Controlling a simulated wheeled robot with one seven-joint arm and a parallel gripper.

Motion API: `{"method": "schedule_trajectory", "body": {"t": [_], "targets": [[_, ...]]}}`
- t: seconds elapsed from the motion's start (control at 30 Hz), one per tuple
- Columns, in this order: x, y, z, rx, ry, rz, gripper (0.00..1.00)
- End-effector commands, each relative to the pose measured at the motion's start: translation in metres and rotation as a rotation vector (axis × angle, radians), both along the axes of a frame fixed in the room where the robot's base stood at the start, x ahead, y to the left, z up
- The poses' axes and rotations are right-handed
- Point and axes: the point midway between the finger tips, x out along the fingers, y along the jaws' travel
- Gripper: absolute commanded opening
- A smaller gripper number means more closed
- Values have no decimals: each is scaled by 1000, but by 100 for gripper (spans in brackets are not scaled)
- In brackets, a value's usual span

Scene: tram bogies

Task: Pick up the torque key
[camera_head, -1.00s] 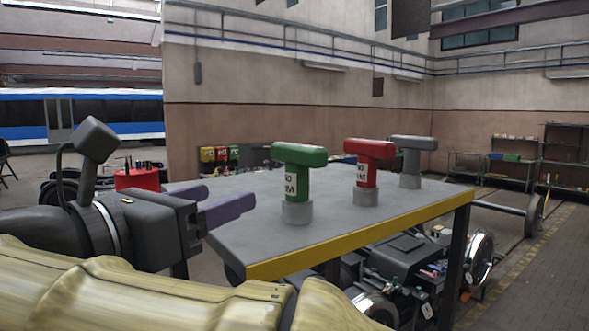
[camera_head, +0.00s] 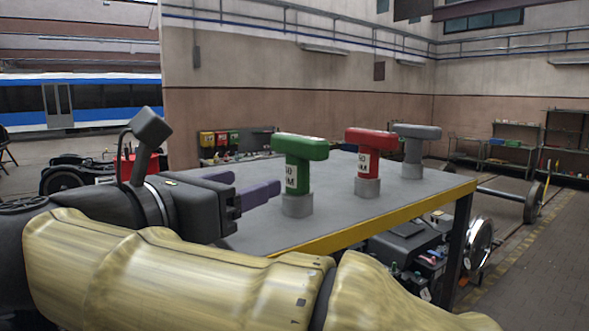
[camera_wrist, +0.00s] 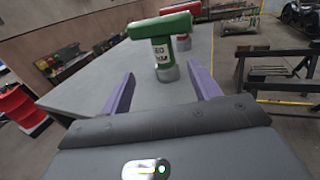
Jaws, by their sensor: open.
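Three T-shaped keys stand upright in grey sockets on a grey table (camera_head: 350,222) with a yellow front edge. The green key (camera_head: 297,165) is nearest to my gripper, with a white label on its stem. The red key (camera_head: 367,158) stands in the middle, also labelled. A grey key (camera_head: 414,148) stands farthest right. My gripper (camera_head: 250,187) is open and empty, to the left of the green key and apart from it. In the wrist view, the green key (camera_wrist: 161,50) is ahead, between the directions of my two purple fingers (camera_wrist: 163,90), beyond their tips.
Behind the table are coloured bins (camera_head: 219,140) by the wall and a red drum (camera_head: 127,166) at the left. Wheel and axle parts (camera_head: 480,245) lie below the table's right end. Shelves (camera_head: 515,148) stand at the far right.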

Motion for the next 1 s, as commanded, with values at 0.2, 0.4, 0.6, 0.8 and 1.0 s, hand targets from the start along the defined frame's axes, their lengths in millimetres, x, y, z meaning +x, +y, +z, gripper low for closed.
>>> {"method": "schedule_trajectory", "body": {"t": [0.2,0.4,0.6,0.8,1.0], "targets": [[32,-28,6,-2,-1,-13,62],[54,-43,4,-1,-1,-10,62],[57,-43,0,1,-1,-4,62],[58,-44,1,0,0,-3,62],[77,-59,5,-2,1,-8,62]]}}
